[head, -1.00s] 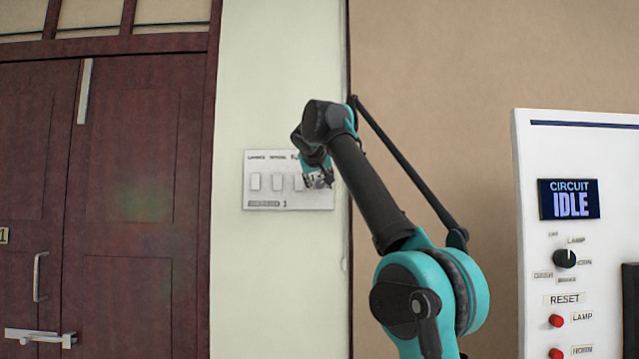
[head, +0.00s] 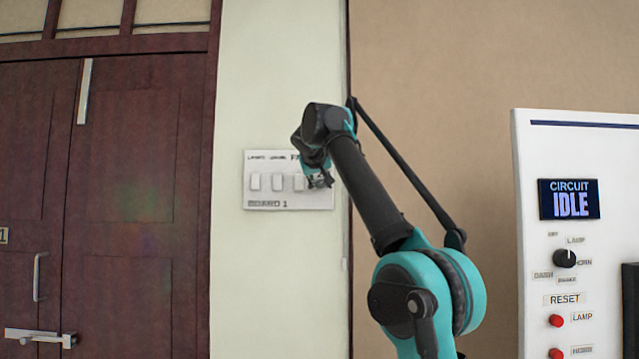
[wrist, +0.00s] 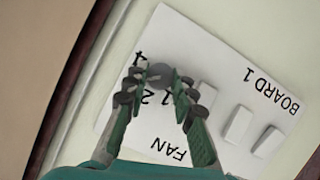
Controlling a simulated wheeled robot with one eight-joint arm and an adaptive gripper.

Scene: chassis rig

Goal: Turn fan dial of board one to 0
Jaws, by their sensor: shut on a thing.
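Board one (head: 262,194) is a white wall panel labelled BOARD 1, with white rocker switches on it. It also shows tilted in the wrist view (wrist: 150,32). The fan dial (wrist: 160,72) is a round grey knob near the FAN label. The numerals 4, 2 and 1 are readable beside it; a 0 mark and the dial's pointer cannot be made out. My gripper (wrist: 158,84) is shut on the fan dial, with one finger on each side of it. In the head view my gripper (head: 319,181) covers the right part of the board and hides the dial.
A dark red double door (head: 130,200) with metal handles is on the left. On the right stands a white panel (head: 530,200) with a CIRCUIT IDLE screen (head: 569,199), a black knob (head: 564,258) and red buttons.

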